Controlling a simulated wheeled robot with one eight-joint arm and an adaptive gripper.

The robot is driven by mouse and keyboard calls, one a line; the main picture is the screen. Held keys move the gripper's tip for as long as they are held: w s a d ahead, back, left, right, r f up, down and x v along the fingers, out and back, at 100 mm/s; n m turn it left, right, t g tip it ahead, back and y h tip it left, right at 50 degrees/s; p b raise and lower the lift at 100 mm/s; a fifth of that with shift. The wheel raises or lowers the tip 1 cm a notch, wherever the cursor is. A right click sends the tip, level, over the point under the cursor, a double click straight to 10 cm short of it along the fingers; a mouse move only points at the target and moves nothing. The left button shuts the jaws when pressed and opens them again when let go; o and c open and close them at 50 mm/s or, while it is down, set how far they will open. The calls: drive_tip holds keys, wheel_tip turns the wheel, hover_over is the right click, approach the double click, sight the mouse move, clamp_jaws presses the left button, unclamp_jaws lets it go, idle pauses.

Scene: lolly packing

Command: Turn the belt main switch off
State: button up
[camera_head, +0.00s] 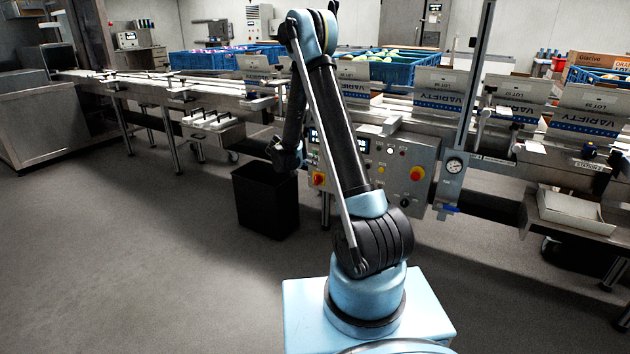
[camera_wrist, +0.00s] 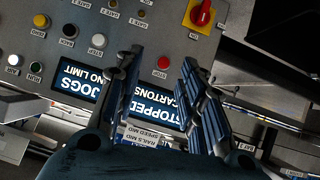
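In the head view my gripper (camera_head: 284,158) hangs just left of the panel, partly hidden by my arm.
The panel also has lit displays (camera_wrist: 152,103), a red button (camera_wrist: 163,62) and several small buttons. A black bin (camera_head: 266,200) stands below left of the panel. A gauge (camera_head: 454,166) is at its right. Conveyors with cartons run behind. The floor at left is clear.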

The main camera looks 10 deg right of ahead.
drive_tip(key=t, duration=0.2)
approach(315, 177)
drive_tip(key=shift+m+h, duration=0.3)
drive_tip(key=shift+m, duration=0.1)
drive_tip(key=x, duration=0.9)
drive_tip(key=shift+w+d+f, duration=0.1)
drive_tip(key=shift+w+f, duration=0.05)
drive_tip(key=shift+w, duration=0.05)
clamp_jaws()
